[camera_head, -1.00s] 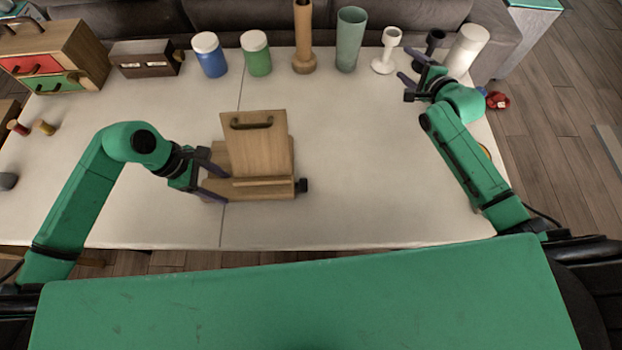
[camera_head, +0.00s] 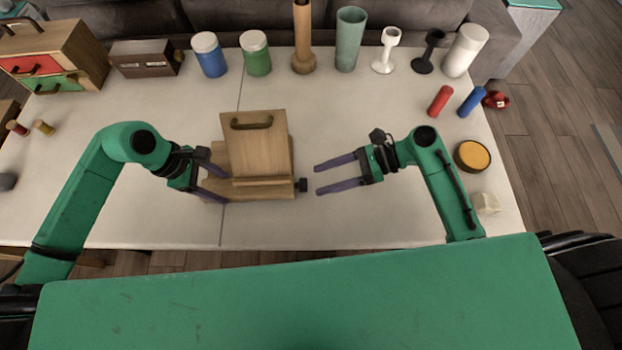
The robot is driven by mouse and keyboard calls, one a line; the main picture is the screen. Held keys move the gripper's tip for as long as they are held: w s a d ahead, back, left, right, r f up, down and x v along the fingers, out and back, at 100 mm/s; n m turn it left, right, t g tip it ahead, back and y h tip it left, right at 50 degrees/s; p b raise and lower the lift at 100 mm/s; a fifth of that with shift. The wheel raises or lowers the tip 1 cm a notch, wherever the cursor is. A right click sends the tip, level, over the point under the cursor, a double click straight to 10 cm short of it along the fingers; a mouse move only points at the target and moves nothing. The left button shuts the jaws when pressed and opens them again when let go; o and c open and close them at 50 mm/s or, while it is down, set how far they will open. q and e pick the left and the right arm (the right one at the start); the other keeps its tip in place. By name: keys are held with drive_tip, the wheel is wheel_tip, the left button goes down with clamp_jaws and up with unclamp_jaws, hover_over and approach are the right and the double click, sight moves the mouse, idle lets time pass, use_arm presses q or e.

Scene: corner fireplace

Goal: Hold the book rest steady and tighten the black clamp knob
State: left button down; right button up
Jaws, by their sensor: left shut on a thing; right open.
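The wooden book rest (camera_head: 262,153) stands on the white table left of the middle, its back panel upright with a dark handle near the top. The black clamp knob (camera_head: 302,185) sticks out from the right side of its base. My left gripper (camera_head: 219,182) is shut on the left side of the book rest; its fingertips are partly hidden against the wood. My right gripper (camera_head: 318,179) is open and empty. Its two purple fingers point left, with the knob just beyond the fingertips, apart from them.
A row of jars, vases and candle holders, with a blue-labelled jar (camera_head: 209,54) and a green vase (camera_head: 349,40), lines the back edge. A red cylinder (camera_head: 440,100), a blue cylinder (camera_head: 471,101) and a yellow-topped tin (camera_head: 472,156) lie at right. Table in front of the book rest is clear.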

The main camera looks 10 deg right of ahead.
sight(311, 190)
drive_tip(key=x, duration=0.4)
clamp_jaws()
drive_tip(key=n+t, duration=0.2)
drive_tip(key=shift+s+n, duration=0.2)
drive_tip(key=shift+n, duration=0.2)
drive_tip(key=shift+s+n+t, duration=0.1)
drive_tip(key=shift+n+t, duration=0.7)
drive_tip(key=shift+n, duration=0.4)
unclamp_jaws()
